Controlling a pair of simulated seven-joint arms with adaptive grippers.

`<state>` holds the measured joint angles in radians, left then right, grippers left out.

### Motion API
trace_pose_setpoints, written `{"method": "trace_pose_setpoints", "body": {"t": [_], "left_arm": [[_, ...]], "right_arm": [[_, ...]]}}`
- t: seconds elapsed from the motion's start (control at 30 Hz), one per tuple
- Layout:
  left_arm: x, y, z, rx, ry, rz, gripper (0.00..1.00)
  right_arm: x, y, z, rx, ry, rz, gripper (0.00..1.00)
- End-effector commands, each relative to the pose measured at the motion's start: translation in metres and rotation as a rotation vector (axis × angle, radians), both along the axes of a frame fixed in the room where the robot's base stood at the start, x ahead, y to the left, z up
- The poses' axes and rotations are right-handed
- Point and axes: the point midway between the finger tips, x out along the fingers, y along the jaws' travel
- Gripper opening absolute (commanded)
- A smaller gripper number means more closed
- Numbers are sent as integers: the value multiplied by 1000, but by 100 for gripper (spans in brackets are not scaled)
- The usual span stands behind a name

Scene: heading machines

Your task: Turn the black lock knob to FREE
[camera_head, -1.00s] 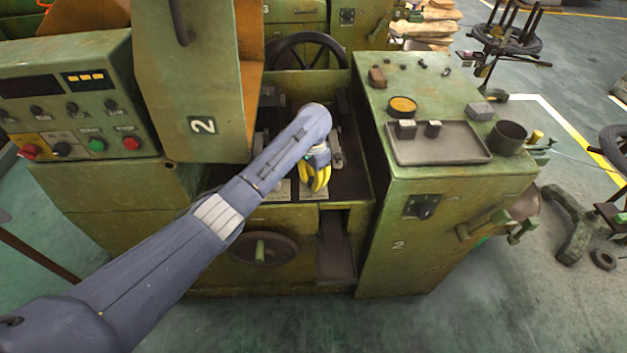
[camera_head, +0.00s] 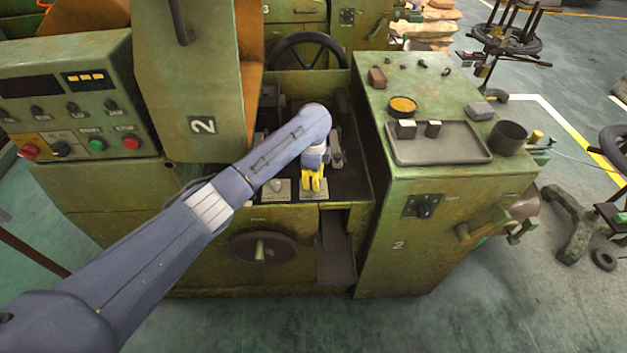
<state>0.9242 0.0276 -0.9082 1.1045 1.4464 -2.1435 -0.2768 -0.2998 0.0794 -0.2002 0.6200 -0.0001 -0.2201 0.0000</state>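My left gripper (camera_head: 313,182), with yellow fingers, points down inside the open bay of the green machine. Its fingertips are at or just above a small pale plate (camera_head: 322,195) near the bay's front edge. The fingers hide whatever sits on the middle of that plate, so I cannot tell whether a black knob is between them or whether they are shut. A second pale plate (camera_head: 285,196) with a small grey knob lies just left of it. A black knob (camera_head: 424,209) shows on the right cabinet's front; its label is unreadable. My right gripper is out of view.
A control panel (camera_head: 70,95) with coloured buttons stands at the left. A tall green guard marked 2 (camera_head: 190,90) rises beside my arm. A handwheel (camera_head: 265,249) is below the bay. A grey tray (camera_head: 440,150) and a dark cup (camera_head: 508,137) sit on the right cabinet.

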Motion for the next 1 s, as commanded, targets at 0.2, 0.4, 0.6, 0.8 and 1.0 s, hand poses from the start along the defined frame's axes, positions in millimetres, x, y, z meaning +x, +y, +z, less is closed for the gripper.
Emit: {"method": "trace_pose_setpoints", "body": {"t": [0.2,0.4,0.6,0.8,1.0], "left_arm": [[0,0,0,0,0,-203,0],[0,0,1,1,-1,-384,0],[0,0,0,0,0,-536,0],[0,0,0,0,0,-645,0],[0,0,0,0,0,-710,0]], "right_arm": [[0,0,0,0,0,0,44],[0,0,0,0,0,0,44],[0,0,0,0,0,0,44],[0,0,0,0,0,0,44],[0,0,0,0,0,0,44]]}}
